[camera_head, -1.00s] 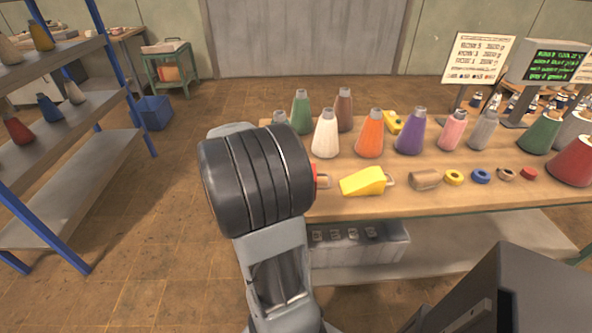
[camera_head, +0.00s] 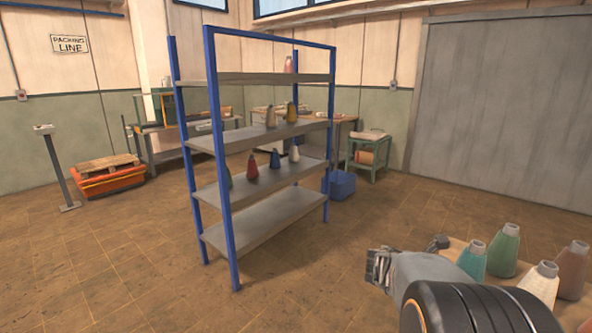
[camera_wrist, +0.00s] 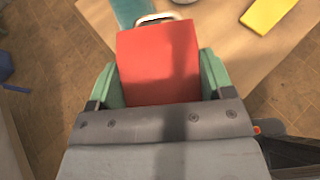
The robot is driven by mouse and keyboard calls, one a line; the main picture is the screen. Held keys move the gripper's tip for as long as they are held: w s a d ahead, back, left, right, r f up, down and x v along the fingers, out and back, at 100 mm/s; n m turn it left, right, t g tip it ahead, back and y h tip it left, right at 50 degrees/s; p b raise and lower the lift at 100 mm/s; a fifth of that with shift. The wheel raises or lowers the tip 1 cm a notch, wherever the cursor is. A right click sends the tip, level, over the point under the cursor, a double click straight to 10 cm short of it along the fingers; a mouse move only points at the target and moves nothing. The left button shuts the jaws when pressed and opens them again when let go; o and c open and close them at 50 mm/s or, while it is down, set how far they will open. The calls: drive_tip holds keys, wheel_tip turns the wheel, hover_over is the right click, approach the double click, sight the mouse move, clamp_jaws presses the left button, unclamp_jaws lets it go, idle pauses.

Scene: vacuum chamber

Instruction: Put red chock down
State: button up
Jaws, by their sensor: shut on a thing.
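The red chock (camera_wrist: 160,65) fills the middle of the wrist view, between the green fingers of my gripper (camera_wrist: 158,78). My gripper is shut on it. The chock is over or near the corner of a wooden table (camera_wrist: 215,30); whether its underside touches the wood I cannot tell. A pale handle loop shows at its far end. In the head view my own arm hides the gripper, and only a scrap of red shows at the bottom right edge.
In the head view several cones, one green (camera_head: 503,252), stand on the table. A blue-framed shelf (camera_head: 265,220) holds several cones. Open floor lies between.

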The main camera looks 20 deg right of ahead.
drive_tip(key=w+a+f+n+t+y+p, duration=0.2)
drive_tip(key=w+a+n+t+y+p, duration=0.15)
drive_tip(key=w+a+n+t, duration=0.8)
drive_tip(key=w+a+n+t+y+p, duration=0.1)
drive_tip(key=a+y, duration=0.5)
drive_tip(key=a, duration=1.3)
drive_tip(key=shift+w+f+n+p, duration=0.45)
drive_tip(key=shift+w+n+p, duration=0.4)
drive_tip(key=shift+n+p, duration=0.3)
drive_tip(key=shift+d+t, duration=0.2)
drive_tip(key=shift+t, duration=0.05)
